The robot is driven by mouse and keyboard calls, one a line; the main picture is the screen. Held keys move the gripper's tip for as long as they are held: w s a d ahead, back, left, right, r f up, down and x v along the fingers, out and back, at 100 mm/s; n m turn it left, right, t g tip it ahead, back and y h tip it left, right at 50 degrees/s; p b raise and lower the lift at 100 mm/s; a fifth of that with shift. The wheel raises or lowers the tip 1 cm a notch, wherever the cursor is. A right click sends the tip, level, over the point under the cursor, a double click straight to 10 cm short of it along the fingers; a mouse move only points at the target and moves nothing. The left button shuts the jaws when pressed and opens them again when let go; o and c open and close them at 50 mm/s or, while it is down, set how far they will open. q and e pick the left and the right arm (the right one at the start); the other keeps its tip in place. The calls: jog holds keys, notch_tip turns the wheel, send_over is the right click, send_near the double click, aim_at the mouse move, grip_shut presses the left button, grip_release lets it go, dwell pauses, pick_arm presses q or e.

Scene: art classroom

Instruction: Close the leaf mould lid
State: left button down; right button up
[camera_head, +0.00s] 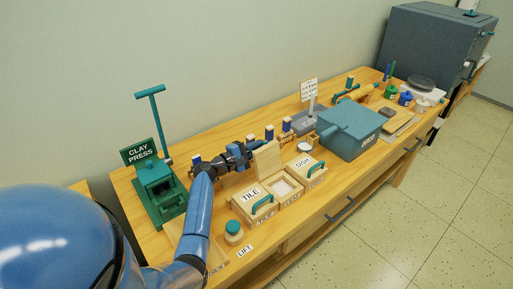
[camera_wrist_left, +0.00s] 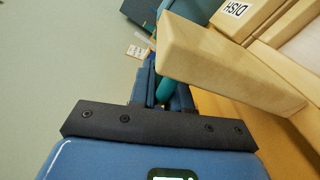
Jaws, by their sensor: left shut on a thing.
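The leaf mould (camera_head: 285,187) is an open pale wooden box in the middle of the row of moulds. Its lid (camera_head: 267,159) stands raised, roughly upright, at the back edge of the box. My left gripper (camera_head: 248,160) is behind the lid. In the left wrist view the lid (camera_wrist_left: 230,68) is a thick wooden slab beside the fingers (camera_wrist_left: 158,92). The gripper is shut on the lid's teal handle (camera_wrist_left: 166,84), which is mostly hidden by the fingers and the slab. My right gripper is in neither view.
The closed tile mould (camera_head: 250,196) is on the left of the leaf mould and the dish mould (camera_head: 310,166) on its right. A jar (camera_head: 233,233) stands in front. A green clay press (camera_head: 159,188) stands left, a blue box (camera_head: 351,132) right.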

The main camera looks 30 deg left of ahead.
aim_at(266, 148)
pick_arm(q)
jog(key=shift+r, duration=0.25)
jog(key=d+m, duration=0.1)
jog(key=s+d+r+m+b, duration=0.1)
jog(key=m, duration=0.1)
jog(key=d+r+m, duration=0.1)
jog(key=shift+s+d+m+b, duration=0.2)
jog(key=shift+d+m+b, duration=0.1)
jog(key=shift+b, duration=0.1)
jog(key=shift+s+d+r+m, duration=0.2)
jog(key=shift+d+r+m, duration=0.1)
jog(key=shift+d+m, duration=0.25)
jog(key=shift+s+d+r, duration=0.1)
jog(key=shift+s+d, duration=0.1)
jog(key=shift+d, duration=0.25)
